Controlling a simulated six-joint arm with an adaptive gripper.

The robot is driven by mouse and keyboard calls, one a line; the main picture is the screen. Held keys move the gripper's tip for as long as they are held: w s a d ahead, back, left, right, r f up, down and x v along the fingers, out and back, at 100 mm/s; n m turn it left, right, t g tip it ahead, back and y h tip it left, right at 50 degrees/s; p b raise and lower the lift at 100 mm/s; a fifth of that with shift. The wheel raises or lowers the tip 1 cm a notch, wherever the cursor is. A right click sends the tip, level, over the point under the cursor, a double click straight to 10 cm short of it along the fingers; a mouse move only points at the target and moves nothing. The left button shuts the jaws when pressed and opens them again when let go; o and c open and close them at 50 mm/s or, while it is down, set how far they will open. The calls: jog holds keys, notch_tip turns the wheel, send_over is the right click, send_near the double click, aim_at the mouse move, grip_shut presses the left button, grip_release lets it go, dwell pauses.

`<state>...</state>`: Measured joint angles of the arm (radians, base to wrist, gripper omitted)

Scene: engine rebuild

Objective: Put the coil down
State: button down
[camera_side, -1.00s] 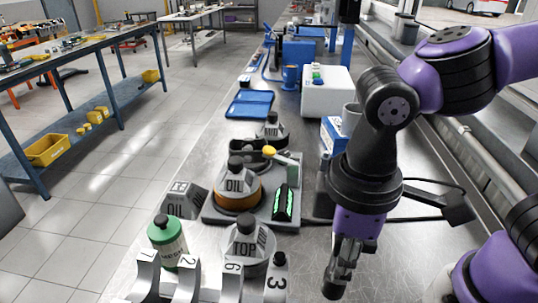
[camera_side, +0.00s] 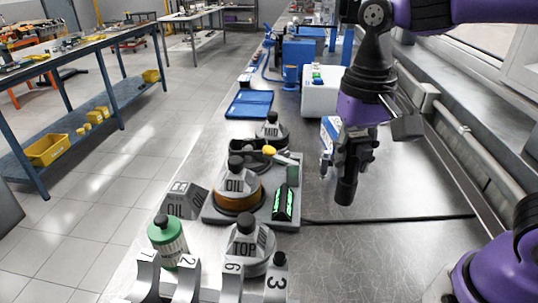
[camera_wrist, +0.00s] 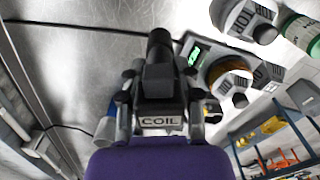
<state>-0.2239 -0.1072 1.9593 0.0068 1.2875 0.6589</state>
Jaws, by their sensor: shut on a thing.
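My gripper (camera_side: 350,150) is shut on the coil (camera_side: 346,188), a black part with a rounded black end. It holds the coil over the metal bench, right of the grey tray (camera_side: 250,216); whether the coil touches the bench is hard to tell. In the wrist view, the coil (camera_wrist: 160,80) sits between the two fingers of my gripper (camera_wrist: 160,100) and its "COIL" label faces the camera. The fingers hide part of its sides.
On the grey tray stand the OIL part (camera_side: 236,182) and a green-lit device (camera_side: 283,203). The TOP part (camera_side: 246,245) and a green-and-white bottle (camera_side: 167,240) are in front. A white box (camera_side: 320,95) stands behind. Bare bench (camera_side: 370,255) lies right of the tray; a black cable crosses it.

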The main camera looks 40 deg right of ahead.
jog(key=shift+w+d+f+m, duration=0.55)
jog(key=shift+d+f, duration=1.3)
jog(key=shift+d, duration=1.2)
jog(key=shift+w+d+f+m, duration=0.3)
jog(key=shift+d+f+m, duration=0.5)
jog(key=shift+d+f, duration=1.65)
jog(key=shift+w+d+f+m, duration=0.55)
jog(key=shift+d+f, duration=0.65)
jog(key=shift+d, duration=2.45)
jog(key=shift+s+f, duration=0.1)
jog(key=c, duration=0.5)
grip_release()
